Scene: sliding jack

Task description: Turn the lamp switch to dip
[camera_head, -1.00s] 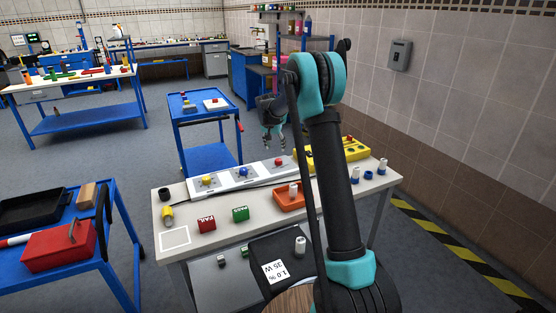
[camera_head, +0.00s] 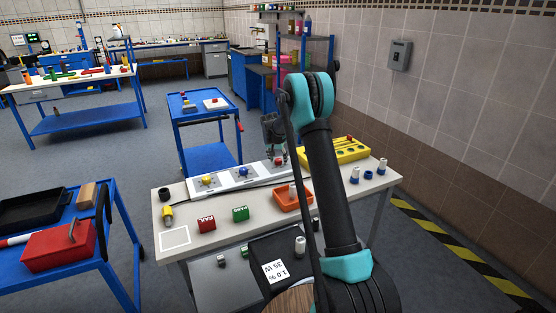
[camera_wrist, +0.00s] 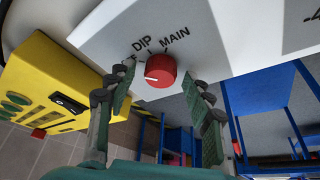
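The lamp switch is a red round knob (camera_wrist: 160,70) on a white panel (camera_wrist: 215,40), with the words DIP and MAIN printed beside it. A short white mark on the knob points to the left in the wrist view; I cannot tell which label it lines up with. My gripper (camera_wrist: 158,76) is open and empty, with one finger on each side of the knob; contact is not clear. In the head view the red knob (camera_head: 279,161) is at the right end of the panel row, and my gripper (camera_head: 277,152) is just above it.
A yellow box (camera_head: 335,151) stands right of the panels. A blue cart (camera_head: 208,119) stands behind the bench.

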